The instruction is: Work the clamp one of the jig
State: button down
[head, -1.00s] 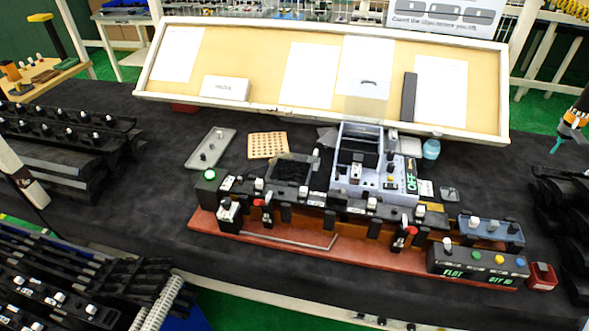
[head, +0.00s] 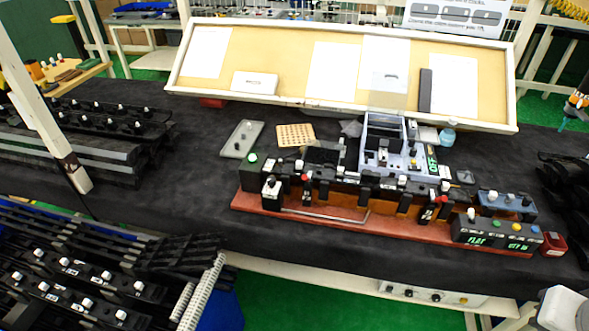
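The jig is a long reddish-brown base (head: 262,207) on the dark table, with a long black trim part (head: 345,189) lying along it. Two red-handled clamps stand on its front side, a left clamp (head: 306,184) and a right clamp (head: 433,208). The left handle looks roughly upright and the right one leans to the right. The frames do not show which is clamp one, or whether either is locked. A control box (head: 495,236) with green lit text and coloured buttons sits at the jig's right end.
A grey-blue clip device (head: 397,160) stands behind the jig, beside a tan peg board (head: 296,135) and a grey tray (head: 241,139). Black trim parts on racks (head: 100,275) fill the lower left. A white slanted bar (head: 45,105) crosses the left. Table left of the jig is clear.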

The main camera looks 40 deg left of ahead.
aim_at(306, 178)
jog(key=u, duration=1.3)
jog(key=i, duration=0.85)
jog(key=u, duration=0.55)
